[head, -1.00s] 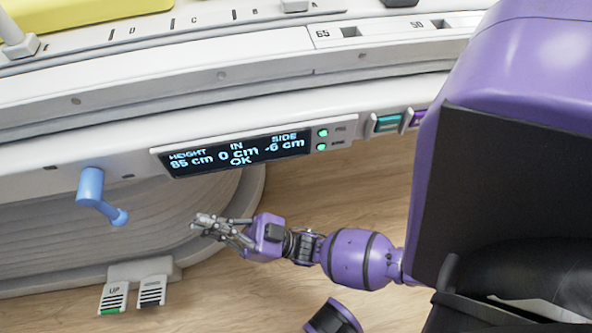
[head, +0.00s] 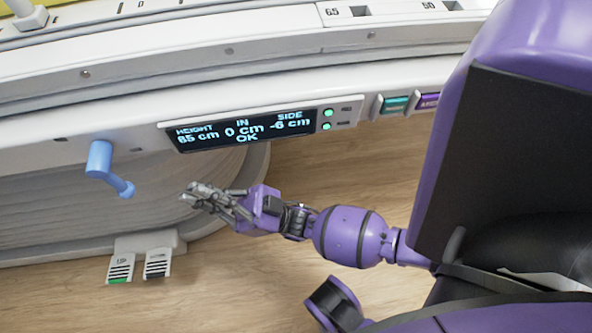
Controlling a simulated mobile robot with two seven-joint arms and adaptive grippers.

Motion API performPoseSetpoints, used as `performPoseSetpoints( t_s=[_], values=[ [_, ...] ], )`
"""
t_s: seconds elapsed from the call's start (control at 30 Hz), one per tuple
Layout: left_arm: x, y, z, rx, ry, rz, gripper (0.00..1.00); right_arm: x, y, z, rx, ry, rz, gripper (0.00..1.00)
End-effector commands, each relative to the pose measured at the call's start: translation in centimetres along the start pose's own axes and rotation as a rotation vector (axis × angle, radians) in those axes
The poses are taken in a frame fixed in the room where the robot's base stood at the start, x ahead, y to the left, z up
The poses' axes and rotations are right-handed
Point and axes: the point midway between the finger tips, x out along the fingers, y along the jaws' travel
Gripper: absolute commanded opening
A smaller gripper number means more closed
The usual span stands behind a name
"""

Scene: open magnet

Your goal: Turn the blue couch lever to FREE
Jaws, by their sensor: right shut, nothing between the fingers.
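The blue couch lever (head: 104,163) sticks out from the side of the white couch, left of the display. Its arm slopes down to the right and ends in a round knob (head: 127,189). My right gripper (head: 190,196) is shut and empty. It is to the right of the knob, apart from it in the picture, with its fingers pointing left. No FREE marking is readable near the lever. My left gripper is not in view.
A display (head: 240,130) reads HEIGHT 85 cm, IN 0 cm, SIDE -6 cm, OK. Two pedals (head: 120,266) stand low on the left. Teal and purple buttons (head: 396,104) sit right of the display. Wooden floor (head: 230,285) is open below.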

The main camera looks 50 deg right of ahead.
Motion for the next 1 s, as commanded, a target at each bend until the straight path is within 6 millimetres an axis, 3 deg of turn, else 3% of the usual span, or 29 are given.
performPoseSetpoints(
  t_s=[0.2,0.4,0.6,1.0],
  values=[
    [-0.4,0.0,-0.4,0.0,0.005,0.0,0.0,4.9,0.0,-0.1,0.0,0.005,-0.001,0.0],
    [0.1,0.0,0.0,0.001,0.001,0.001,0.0,7.2,0.0,1.9,0.0,0.0,0.0,0.0],
    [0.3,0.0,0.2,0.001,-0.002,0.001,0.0,8.1,0.0,2.8,0.0,0.0,0.0,0.0],
    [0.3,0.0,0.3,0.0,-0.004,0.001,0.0,8.2,0.0,2.9,0.0,0.002,0.0,0.0]
  ],
)
